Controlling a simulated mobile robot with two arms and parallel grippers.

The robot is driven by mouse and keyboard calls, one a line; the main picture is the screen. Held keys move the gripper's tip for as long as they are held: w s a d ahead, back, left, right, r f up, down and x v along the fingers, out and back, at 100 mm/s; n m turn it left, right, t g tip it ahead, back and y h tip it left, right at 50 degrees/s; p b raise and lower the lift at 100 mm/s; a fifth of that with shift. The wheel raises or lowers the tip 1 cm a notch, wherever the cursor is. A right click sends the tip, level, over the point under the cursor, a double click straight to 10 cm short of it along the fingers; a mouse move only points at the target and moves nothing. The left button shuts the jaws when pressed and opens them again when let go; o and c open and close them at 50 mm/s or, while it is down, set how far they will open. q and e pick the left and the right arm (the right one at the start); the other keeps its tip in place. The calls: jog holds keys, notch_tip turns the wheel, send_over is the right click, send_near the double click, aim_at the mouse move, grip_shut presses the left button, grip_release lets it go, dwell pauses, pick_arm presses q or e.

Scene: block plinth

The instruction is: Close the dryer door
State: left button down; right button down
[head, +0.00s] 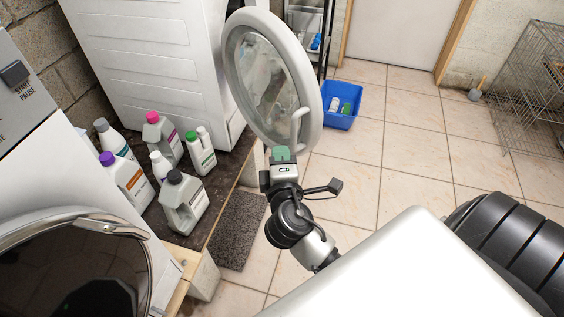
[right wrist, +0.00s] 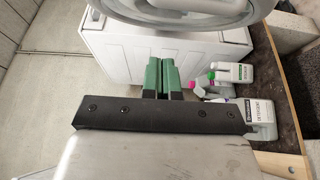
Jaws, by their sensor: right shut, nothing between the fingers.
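The dryer door (head: 270,80) is round with a white rim and a glass window. It stands swung open from the white dryer (head: 145,45) at the back left. A pale handle shows on its lower right rim. My right gripper (head: 283,154) has green fingers, which are shut with nothing between them. It is just below the door's lower rim in the head view; I cannot tell whether it touches. In the right wrist view the green fingers (right wrist: 162,75) point toward the white dryer body (right wrist: 150,50), with the door rim (right wrist: 185,10) across the top. My left gripper is not in view.
Several detergent bottles (head: 183,203) stand on the dark plinth top (head: 225,185) left of my right gripper. A second machine with a round dark door (head: 70,270) is at the lower left. A blue bin (head: 341,104) sits on the floor.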

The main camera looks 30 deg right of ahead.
jog(key=w+d+p, duration=0.1)
jog(key=w+d, duration=0.4)
jog(key=d, duration=0.1)
jog(key=shift+w, duration=0.15)
